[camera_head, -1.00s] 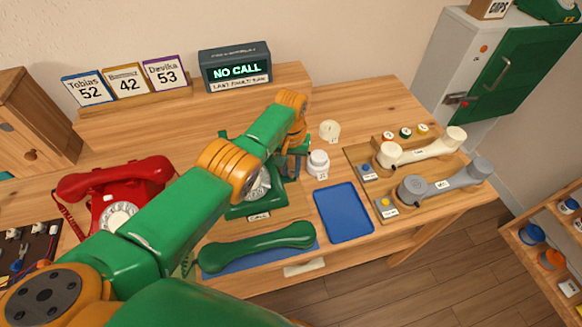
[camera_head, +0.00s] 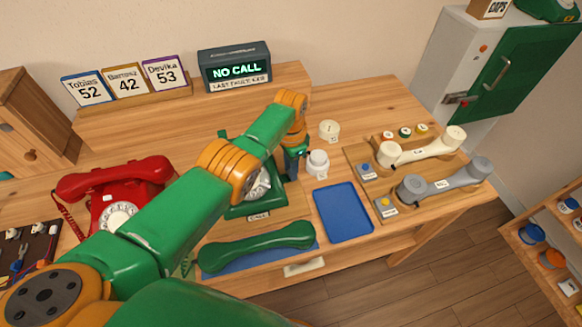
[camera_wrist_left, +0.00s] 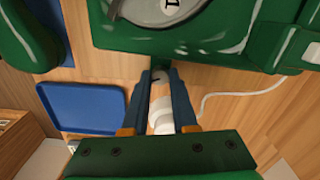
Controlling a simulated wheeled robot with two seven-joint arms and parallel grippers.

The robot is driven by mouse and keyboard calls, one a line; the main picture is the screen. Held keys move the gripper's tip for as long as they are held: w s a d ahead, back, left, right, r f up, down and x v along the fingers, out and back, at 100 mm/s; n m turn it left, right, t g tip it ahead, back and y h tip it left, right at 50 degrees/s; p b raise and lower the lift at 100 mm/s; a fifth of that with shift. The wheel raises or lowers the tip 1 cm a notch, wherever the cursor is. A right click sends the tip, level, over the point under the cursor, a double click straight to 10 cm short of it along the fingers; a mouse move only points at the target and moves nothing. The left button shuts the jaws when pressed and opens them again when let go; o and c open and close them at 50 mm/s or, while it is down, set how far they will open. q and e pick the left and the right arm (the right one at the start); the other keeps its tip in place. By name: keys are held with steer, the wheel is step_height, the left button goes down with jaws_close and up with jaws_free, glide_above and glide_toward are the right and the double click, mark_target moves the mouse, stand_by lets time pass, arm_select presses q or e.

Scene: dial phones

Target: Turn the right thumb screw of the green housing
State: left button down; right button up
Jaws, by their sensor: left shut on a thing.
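The green phone housing (camera_head: 238,205) with its dial stands on the desk; it also fills the top of the left wrist view (camera_wrist_left: 225,45). My left gripper (camera_head: 291,176) reaches down at the housing's right side. In the left wrist view its two blue fingers (camera_wrist_left: 160,74) point at the housing's side wall and are shut on the right thumb screw, which is mostly hidden between the tips. The green handset (camera_head: 257,247) lies off the housing on a blue mat. My right gripper is in neither view.
A white round-topped container (camera_head: 317,163) stands close to the right of the gripper. A blue tray (camera_head: 343,212) lies empty in front. A red phone (camera_head: 113,195) is left; cream (camera_head: 428,148) and grey (camera_head: 445,183) handsets are right. A display (camera_head: 235,70) reads NO CALL.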

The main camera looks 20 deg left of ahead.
arm_select(q)
steer(key=shift+s+f+m, duration=0.1)
steer(key=shift+m, duration=2.1)
steer(key=c, duration=0.7)
jaws_free()
step_height(320, 180, up, 7)
steer(key=p, duration=0.3)
steer(key=shift+a+f, duration=0.1)
steer(key=shift+r, duration=0.25)
